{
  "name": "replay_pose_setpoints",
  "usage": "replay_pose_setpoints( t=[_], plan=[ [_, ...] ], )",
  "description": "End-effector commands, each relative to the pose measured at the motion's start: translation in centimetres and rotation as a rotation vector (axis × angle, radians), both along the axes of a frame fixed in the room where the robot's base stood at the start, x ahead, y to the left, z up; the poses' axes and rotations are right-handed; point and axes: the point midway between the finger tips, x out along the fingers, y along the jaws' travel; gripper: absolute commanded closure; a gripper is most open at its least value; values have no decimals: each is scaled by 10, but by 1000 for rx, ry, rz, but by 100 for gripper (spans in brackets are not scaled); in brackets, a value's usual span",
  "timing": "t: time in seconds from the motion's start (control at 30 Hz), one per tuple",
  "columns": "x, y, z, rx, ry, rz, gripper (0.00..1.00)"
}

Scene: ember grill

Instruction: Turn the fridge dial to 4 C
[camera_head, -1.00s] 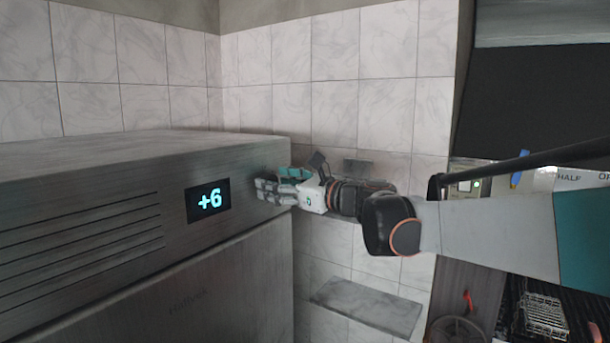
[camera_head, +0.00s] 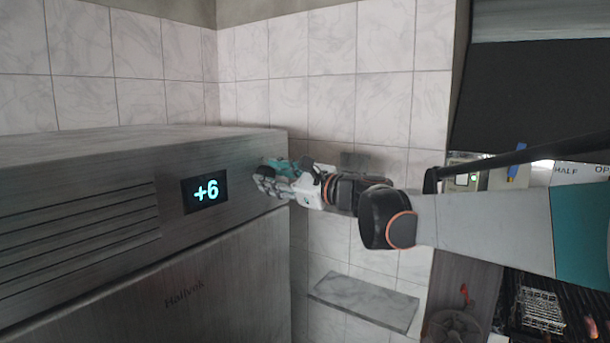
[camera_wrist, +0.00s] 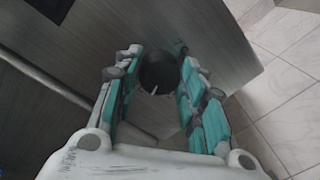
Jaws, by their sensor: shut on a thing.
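The steel fridge (camera_head: 110,290) fills the left of the head view, and its display (camera_head: 205,191) reads +6. My gripper (camera_head: 266,176) is at the right end of the fridge's top panel, just right of the display. In the wrist view, the dark round dial (camera_wrist: 158,72) sits between my gripper's two teal-padded fingers (camera_wrist: 155,82), which are shut on it. A small light mark shows at the dial's lower edge. In the head view my fingers hide the dial. Any scale around the dial cannot be read.
A tiled wall (camera_head: 330,90) stands behind the fridge. A grey shelf (camera_head: 365,300) is fixed low on the wall to the right. A panel with a green light and a grill area lie at the far right, beyond my arm.

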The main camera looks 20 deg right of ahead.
Motion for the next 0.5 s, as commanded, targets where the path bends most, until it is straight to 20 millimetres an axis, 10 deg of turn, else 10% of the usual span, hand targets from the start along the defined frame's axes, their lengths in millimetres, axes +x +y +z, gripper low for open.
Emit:
replay_pose_setpoints(
  t=[0.5],
  plan=[
    [-4,2,-2,-372,-271,0,86]
  ],
)
